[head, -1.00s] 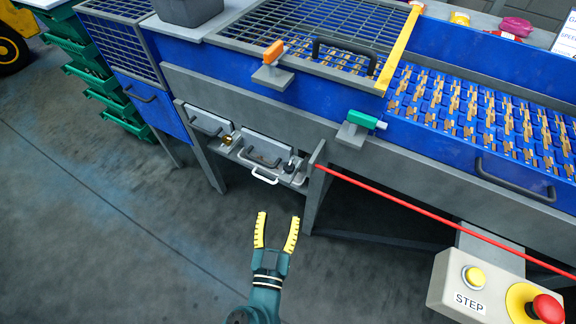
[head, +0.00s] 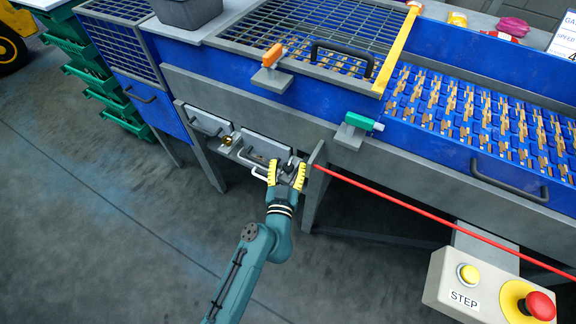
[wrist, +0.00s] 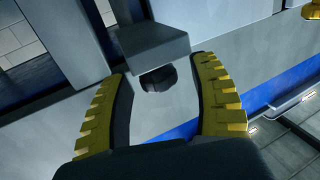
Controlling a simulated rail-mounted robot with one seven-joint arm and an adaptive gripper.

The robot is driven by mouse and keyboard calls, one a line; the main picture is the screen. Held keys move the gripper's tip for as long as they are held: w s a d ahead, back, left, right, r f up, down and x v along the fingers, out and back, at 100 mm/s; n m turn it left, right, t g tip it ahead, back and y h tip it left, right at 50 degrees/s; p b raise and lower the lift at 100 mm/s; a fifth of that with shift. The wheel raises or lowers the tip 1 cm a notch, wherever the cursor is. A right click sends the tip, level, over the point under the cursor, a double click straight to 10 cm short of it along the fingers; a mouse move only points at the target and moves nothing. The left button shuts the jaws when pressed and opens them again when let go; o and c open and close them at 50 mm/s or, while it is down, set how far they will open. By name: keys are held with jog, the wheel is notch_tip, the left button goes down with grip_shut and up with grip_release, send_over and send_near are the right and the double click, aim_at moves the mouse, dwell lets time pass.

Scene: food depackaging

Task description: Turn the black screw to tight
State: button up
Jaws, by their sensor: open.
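My gripper (head: 286,174) reaches up to the right part of the recessed shelf under the blue machine. Its yellow-padded fingers are open. The black screw (wrist: 158,79) shows in the wrist view as a dark rounded knob, between and just beyond the fingertips, beneath a grey block (wrist: 150,42). No contact between the fingers and the screw shows. In the head view the screw (head: 290,164) is small and dark, partly hidden by the gripper. Any mark telling how tight it is cannot be made out.
A STEP button box (head: 490,285) is at lower right.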

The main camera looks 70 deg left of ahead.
jog(key=shift+c, duration=0.3)
grip_shut()
jog(key=shift+s+r+p, duration=0.1)
jog(key=shift+r+p, duration=0.1)
jog(key=shift+p, duration=0.8)
